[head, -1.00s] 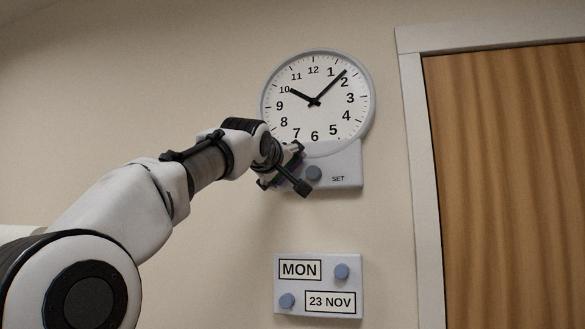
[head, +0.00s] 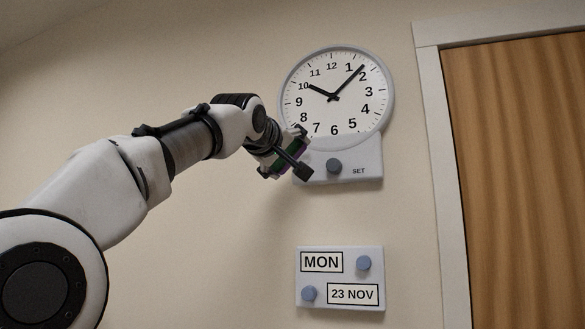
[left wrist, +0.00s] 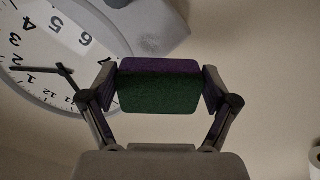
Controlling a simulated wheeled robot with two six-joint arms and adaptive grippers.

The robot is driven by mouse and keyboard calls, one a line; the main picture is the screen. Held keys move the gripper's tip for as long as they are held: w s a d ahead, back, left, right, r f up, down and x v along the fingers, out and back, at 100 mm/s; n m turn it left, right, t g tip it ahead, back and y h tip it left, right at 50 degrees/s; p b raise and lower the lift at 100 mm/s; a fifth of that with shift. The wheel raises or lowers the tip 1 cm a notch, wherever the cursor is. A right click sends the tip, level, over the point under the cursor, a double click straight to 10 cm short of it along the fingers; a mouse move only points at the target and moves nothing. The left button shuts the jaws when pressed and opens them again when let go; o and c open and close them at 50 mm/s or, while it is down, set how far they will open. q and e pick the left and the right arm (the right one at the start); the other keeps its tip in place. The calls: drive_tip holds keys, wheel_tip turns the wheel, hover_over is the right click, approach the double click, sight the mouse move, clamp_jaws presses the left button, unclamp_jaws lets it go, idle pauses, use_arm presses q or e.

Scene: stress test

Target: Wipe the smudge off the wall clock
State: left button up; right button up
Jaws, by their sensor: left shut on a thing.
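The wall clock (head: 336,105) has a white round face and a grey rim, with a grey SET panel below it. In the left wrist view the clock (left wrist: 45,58) is upside down at the upper left, partly cut off. I cannot make out a smudge on the visible face. My left gripper (head: 290,156) is shut on a sponge with green and purple layers, clear in the left wrist view (left wrist: 158,90). In the head view the gripper overlaps the clock's lower left edge; contact cannot be told. My right gripper is in neither view.
A grey panel (head: 340,278) with MON and 23 NOV labels and two blue knobs is on the wall below. A wooden door (head: 520,180) in a pale frame (head: 432,150) stands to the right. The wall left of the clock is bare.

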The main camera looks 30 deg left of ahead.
use_arm(q)
drive_tip(key=shift+s+f, duration=0.1)
drive_tip(key=b+v, duration=0.2)
drive_tip(key=v, duration=0.1)
drive_tip(key=shift+b, duration=0.3)
idle(0.3)
idle(0.4)
